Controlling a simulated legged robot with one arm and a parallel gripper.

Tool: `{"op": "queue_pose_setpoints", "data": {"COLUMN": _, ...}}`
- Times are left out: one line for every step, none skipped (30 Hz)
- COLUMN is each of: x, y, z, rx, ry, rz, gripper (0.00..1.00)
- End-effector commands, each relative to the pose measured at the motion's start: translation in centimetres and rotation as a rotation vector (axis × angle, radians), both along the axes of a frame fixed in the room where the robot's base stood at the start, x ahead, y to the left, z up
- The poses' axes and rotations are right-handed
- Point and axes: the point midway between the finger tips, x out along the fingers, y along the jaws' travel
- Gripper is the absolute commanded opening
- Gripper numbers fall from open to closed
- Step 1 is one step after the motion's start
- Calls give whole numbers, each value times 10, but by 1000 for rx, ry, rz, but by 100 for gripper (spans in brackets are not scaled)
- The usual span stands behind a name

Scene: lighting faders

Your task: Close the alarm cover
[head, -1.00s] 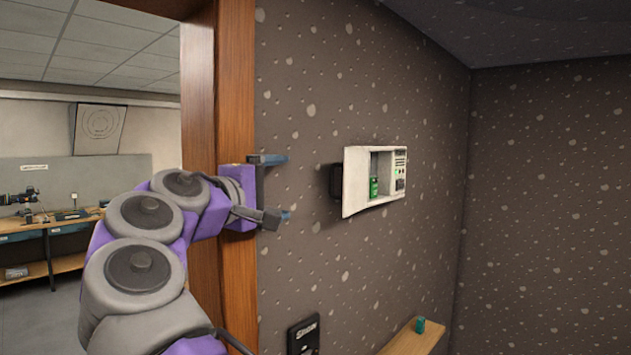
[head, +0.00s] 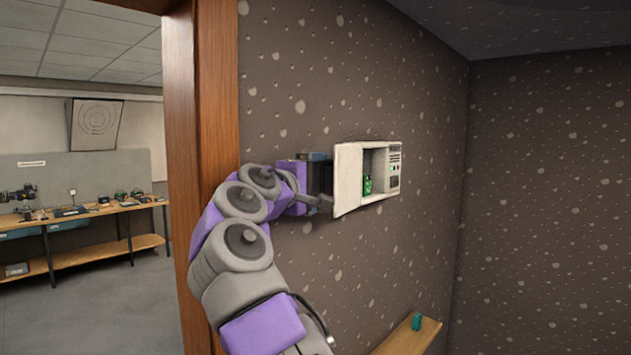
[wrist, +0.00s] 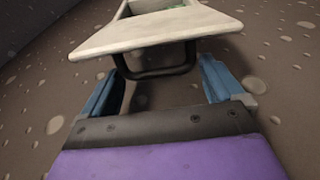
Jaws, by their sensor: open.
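The alarm box (head: 392,160) is a white unit on the speckled wall, with an open compartment holding a green item (head: 367,185). Its white cover (head: 347,178) stands open, swung out to the left. In the wrist view the cover (wrist: 155,36) lies just ahead, with a dark looped handle (wrist: 158,70) below its edge. My gripper (head: 322,180) is at the left of the cover, close to it. In the wrist view my gripper (wrist: 165,85) is open, its blue fingers on either side of the handle, with nothing gripped.
A wooden shelf (head: 412,338) with a small teal object (head: 416,321) juts from the wall below. A wooden door frame (head: 208,100) stands left of my arm. A cluttered workbench (head: 100,212) is farther left.

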Motion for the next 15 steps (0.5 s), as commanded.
{"op": "queue_pose_setpoints", "data": {"x": 0, "y": -1, "z": 0, "rx": 0, "ry": 0, "rz": -1, "gripper": 94}}
{"op": "queue_pose_setpoints", "data": {"x": -1, "y": -1, "z": 1, "rx": 0, "ry": -1, "rz": -1, "gripper": 94}}
{"op": "queue_pose_setpoints", "data": {"x": -2, "y": 0, "z": 1, "rx": 0, "ry": -1, "rz": -1, "gripper": 94}}
{"op": "queue_pose_setpoints", "data": {"x": -2, "y": 0, "z": 1, "rx": 0, "ry": -2, "rz": -1, "gripper": 94}}
{"op": "queue_pose_setpoints", "data": {"x": -3, "y": 1, "z": 1, "rx": -1, "ry": -2, "rz": -1, "gripper": 94}}
{"op": "queue_pose_setpoints", "data": {"x": -3, "y": 2, "z": 1, "rx": -1, "ry": -3, "rz": -1, "gripper": 90}}
{"op": "queue_pose_setpoints", "data": {"x": -3, "y": 2, "z": 1, "rx": -1, "ry": -3, "rz": -1, "gripper": 87}}
{"op": "queue_pose_setpoints", "data": {"x": -3, "y": 3, "z": 1, "rx": -2, "ry": -2, "rz": 0, "gripper": 84}}
{"op": "queue_pose_setpoints", "data": {"x": -3, "y": 4, "z": 1, "rx": -2, "ry": -2, "rz": 0, "gripper": 80}}
{"op": "queue_pose_setpoints", "data": {"x": -3, "y": 4, "z": 1, "rx": -2, "ry": -2, "rz": 0, "gripper": 77}}
{"op": "queue_pose_setpoints", "data": {"x": -3, "y": 4, "z": 1, "rx": -2, "ry": -2, "rz": 1, "gripper": 74}}
{"op": "queue_pose_setpoints", "data": {"x": -3, "y": 4, "z": 1, "rx": -2, "ry": -2, "rz": 1, "gripper": 71}}
{"op": "queue_pose_setpoints", "data": {"x": -3, "y": 4, "z": 1, "rx": -2, "ry": -2, "rz": 1, "gripper": 68}}
{"op": "queue_pose_setpoints", "data": {"x": -3, "y": 4, "z": 1, "rx": -2, "ry": -2, "rz": 1, "gripper": 65}}
{"op": "queue_pose_setpoints", "data": {"x": -3, "y": 4, "z": 1, "rx": -2, "ry": -2, "rz": 1, "gripper": 61}}
